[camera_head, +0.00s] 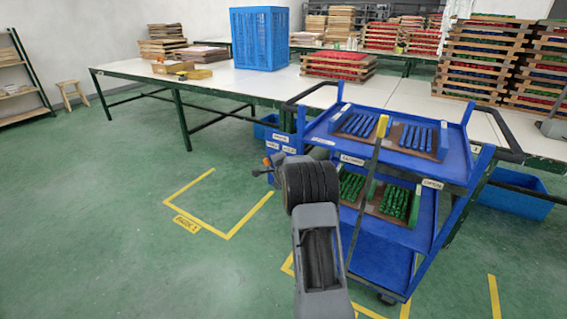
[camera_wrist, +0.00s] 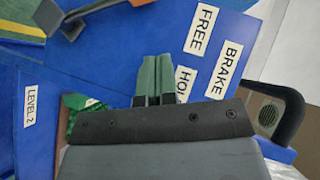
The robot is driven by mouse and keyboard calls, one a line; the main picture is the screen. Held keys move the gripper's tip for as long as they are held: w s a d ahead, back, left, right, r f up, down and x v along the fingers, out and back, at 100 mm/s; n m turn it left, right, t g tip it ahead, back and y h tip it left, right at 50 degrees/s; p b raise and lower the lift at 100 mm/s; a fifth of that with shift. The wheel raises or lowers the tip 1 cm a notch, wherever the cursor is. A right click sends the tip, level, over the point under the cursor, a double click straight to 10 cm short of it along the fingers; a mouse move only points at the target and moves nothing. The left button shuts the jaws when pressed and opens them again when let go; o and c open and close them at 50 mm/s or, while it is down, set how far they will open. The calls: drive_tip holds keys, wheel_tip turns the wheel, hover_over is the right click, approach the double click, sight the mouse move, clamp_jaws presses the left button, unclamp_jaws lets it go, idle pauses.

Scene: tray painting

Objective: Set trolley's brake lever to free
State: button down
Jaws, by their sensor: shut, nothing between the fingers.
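The blue trolley (camera_head: 343,142) stands in front of the long table. Its brake panel (camera_wrist: 175,30) fills much of the wrist view, with the labels FREE (camera_wrist: 202,30), BRAKE (camera_wrist: 226,70) and a partly covered HOLD (camera_wrist: 184,84). The brake lever (camera_wrist: 100,8) is at the wrist view's top edge, with a grey shaft and an orange end, partly cut off. In the head view its orange end (camera_head: 267,161) shows left of my arm. My gripper (camera_wrist: 153,58) is shut and empty, over the panel near HOLD and apart from the lever. My arm hides it in the head view.
Trays with blue strips (camera_head: 415,139) and green strips (camera_head: 393,201) lie on the trolley shelves. A slanted dark bar with a yellow top (camera_head: 382,125) crosses its front. A blue crate (camera_head: 259,38) stands on the table.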

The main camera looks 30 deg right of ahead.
drive_tip(key=v, duration=0.7)
drive_tip(key=shift+w+a+r+p, duration=0.2)
drive_tip(key=shift+a+p, duration=0.05)
drive_tip(key=shift+p, duration=0.1)
drive_tip(key=shift+n, duration=0.3)
